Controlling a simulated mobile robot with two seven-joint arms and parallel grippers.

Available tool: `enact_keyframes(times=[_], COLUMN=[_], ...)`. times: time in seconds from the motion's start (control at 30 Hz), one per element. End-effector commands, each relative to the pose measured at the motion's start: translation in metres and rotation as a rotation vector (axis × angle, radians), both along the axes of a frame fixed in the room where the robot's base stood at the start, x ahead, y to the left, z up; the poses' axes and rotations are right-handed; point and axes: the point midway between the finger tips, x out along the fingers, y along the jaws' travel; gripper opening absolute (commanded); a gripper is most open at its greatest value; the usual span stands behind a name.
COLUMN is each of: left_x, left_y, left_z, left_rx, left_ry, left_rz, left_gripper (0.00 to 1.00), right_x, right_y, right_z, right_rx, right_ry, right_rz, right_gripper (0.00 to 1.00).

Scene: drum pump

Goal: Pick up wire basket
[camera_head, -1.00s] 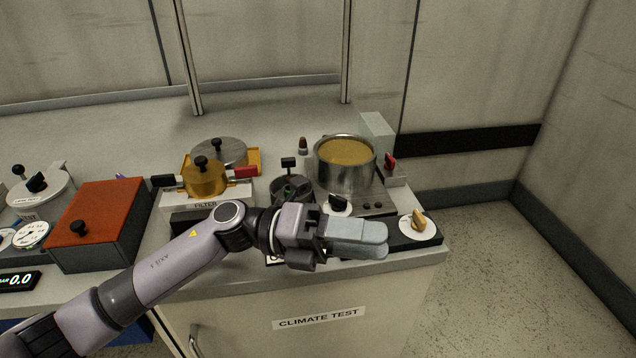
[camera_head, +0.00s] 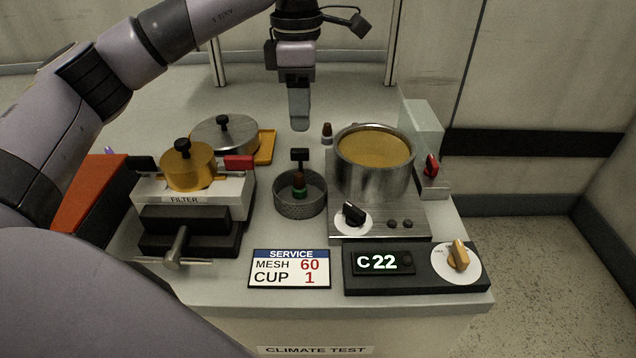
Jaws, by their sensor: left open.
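The wire basket (camera_head: 300,207) is a small, round, dark mesh basket standing on the worktop between the filter unit and the hot plate. A black T-shaped handle (camera_head: 300,155) rises above it. A small green and brown item (camera_head: 299,187) shows within its rim. My left gripper (camera_head: 299,125) points straight down above and slightly behind the handle in the picture, apart from it. It is open and empty, its fingers seen nearly edge-on, one largely hiding the other. My right gripper is not in view.
A steel pot (camera_head: 374,178) of amber liquid stands on the hot plate close right. The filter unit (camera_head: 205,205) with a brass pot (camera_head: 187,172) is at left. A lidded pan (camera_head: 225,135) and a small brown-capped bottle (camera_head: 327,134) stand behind. A service sign (camera_head: 290,268) is in front.

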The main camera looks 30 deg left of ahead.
Motion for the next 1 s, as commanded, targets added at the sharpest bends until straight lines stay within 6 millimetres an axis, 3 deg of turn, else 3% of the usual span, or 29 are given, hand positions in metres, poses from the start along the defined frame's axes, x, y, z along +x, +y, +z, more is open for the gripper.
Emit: enact_keyframes(times=[0.27, 0.6, 0.87, 1.0], left_x=[-0.002, -0.007, -0.007, -0.007], left_y=[0.005, 0.002, 0.002, 0.002], left_z=[-0.022, -0.066, -0.069, -0.069], left_rx=[0.018, 0.014, 0.014, 0.014], left_ry=[0.001, -0.001, -0.001, -0.001], left_rz=[0.007, 0.006, 0.006, 0.006], left_gripper=[0.48, 0.48, 0.48, 0.06], right_x=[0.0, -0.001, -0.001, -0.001], right_y=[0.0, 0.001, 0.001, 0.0], right_z=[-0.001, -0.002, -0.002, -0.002], right_rx=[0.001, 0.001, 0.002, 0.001], right_ry=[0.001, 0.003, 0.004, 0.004], right_rz=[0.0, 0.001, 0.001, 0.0], right_gripper=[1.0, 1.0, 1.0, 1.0])
